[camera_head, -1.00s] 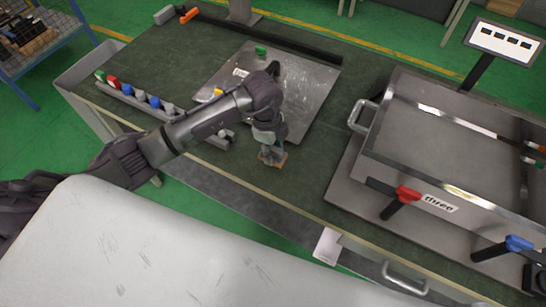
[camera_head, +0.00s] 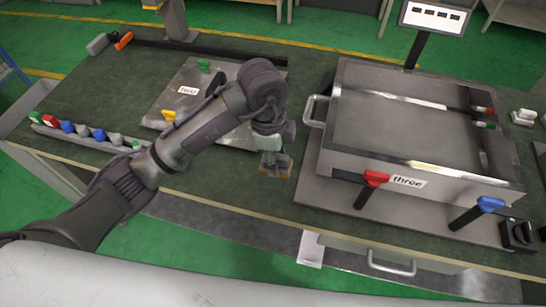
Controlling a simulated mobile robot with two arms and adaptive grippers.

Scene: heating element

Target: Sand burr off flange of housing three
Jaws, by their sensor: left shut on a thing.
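Housing three is a grey metal box (camera_head: 345,144) on the right, with a "three" label (camera_head: 407,181) on its front. Its front flange (camera_head: 395,158) carries a small yellowish patch (camera_head: 427,166), right of the middle. My left gripper (camera_head: 275,162) points down over the bench, left of the housing. It is shut on a thin, orange-brown edged sanding block (camera_head: 281,174), mostly hidden by the fingers. The block is apart from the flange. My right gripper is out of view.
A red-handled clamp (camera_head: 373,179) and a blue-handled clamp (camera_head: 487,206) stand before the housing. A side handle (camera_head: 314,111) sticks out towards my left gripper. A metal plate (camera_head: 180,98) labelled "two" lies at left, near a rack (camera_head: 85,139) of coloured items.

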